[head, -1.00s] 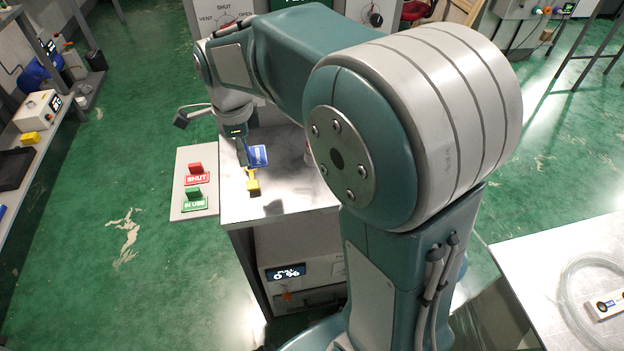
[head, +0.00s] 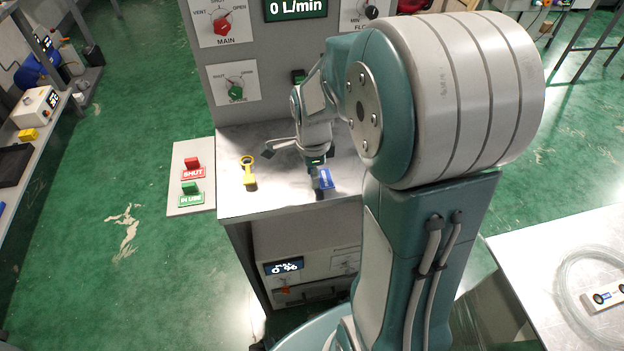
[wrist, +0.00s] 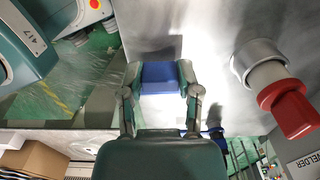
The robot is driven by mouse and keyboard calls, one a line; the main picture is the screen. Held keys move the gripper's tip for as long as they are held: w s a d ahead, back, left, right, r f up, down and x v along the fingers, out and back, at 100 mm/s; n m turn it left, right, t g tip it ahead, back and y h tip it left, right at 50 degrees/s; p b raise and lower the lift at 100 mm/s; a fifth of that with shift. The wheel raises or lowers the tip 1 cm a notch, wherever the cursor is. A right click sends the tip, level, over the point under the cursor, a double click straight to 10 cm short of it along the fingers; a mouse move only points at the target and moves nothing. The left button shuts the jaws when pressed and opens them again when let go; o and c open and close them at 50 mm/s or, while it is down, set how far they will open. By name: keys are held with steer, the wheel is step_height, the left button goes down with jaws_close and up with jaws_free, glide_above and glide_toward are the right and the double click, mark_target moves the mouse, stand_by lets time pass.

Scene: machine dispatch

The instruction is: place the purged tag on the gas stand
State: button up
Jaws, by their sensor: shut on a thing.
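My gripper (head: 318,182) is over the right part of the gas stand's steel top (head: 237,204). It is shut on a blue tag (head: 326,178) with small white lettering too small to read, which I take as the purged tag. In the wrist view the blue tag (wrist: 160,76) sits between the two fingertips (wrist: 160,86). I cannot tell whether the tag touches the steel top. The grey panel (head: 270,110) with its dials rises behind the top.
A yellow ring-handled piece (head: 249,175) stands on the steel top left of my gripper. A grey board (head: 190,147) at the left holds the SHUT tag (head: 193,171) and IN USE tag (head: 191,195). A red-handled valve (wrist: 288,108) shows at right in the wrist view.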

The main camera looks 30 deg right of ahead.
steer(key=shift+a+f, duration=0.1)
steer(key=shift+f, duration=1.15)
steer(key=shift+f, duration=0.1)
steer(key=o, duration=0.7)
